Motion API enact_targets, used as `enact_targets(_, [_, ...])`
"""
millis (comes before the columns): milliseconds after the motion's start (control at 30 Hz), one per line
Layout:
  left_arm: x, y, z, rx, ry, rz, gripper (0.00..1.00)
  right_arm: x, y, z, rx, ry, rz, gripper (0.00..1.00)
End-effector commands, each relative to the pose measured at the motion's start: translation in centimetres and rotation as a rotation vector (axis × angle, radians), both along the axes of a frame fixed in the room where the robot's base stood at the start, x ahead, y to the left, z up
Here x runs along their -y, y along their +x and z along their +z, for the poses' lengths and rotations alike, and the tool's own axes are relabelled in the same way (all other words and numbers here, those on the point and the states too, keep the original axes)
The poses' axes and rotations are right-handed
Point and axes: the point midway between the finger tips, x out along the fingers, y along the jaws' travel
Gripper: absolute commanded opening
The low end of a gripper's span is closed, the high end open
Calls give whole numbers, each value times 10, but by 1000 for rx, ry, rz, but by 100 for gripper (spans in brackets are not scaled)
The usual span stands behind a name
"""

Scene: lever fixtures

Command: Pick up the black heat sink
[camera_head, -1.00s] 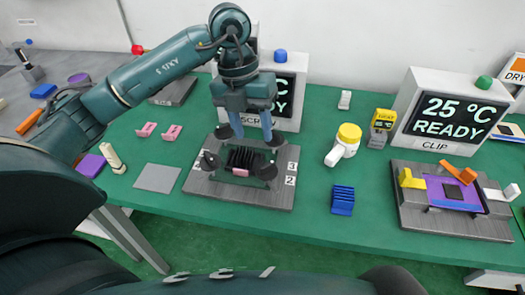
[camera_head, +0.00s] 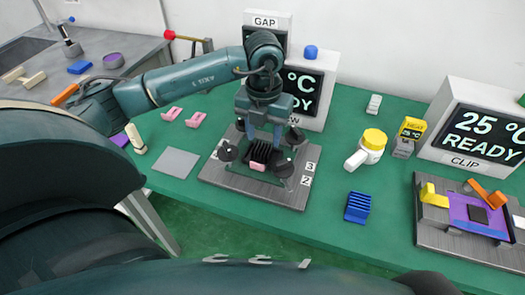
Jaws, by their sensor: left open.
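The black heat sink (camera_head: 261,152) sits in the middle of the grey lever fixture plate (camera_head: 215,175), between round dark knobs. A small pink piece (camera_head: 257,166) shows at its front edge. My left gripper (camera_head: 263,137) points down right over the heat sink, open, with its two fingers apart. The fingers hide part of the heat sink's back, and I cannot tell whether they touch it. My right gripper is not in view.
The clip fixture (camera_head: 440,235) stands further right. Two pink clips (camera_head: 183,116) and a grey pad (camera_head: 175,162) lie to the left. Green table is clear between.

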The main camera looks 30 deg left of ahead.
Motion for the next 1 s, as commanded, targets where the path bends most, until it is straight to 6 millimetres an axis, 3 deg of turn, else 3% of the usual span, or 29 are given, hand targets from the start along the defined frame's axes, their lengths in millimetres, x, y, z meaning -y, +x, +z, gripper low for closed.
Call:
enact_targets(200, [-1, -3, -33, -4, 0, 0, 45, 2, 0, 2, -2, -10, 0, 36])
enact_targets(533, [0, -2, -40, -1, -1, -1, 45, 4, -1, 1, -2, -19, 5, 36])
enact_targets(900, [0, -2, -39, 0, -1, -1, 16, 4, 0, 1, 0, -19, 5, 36])
enact_targets(1000, [0, -2, -39, 0, -1, -1, 16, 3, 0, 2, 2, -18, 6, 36])
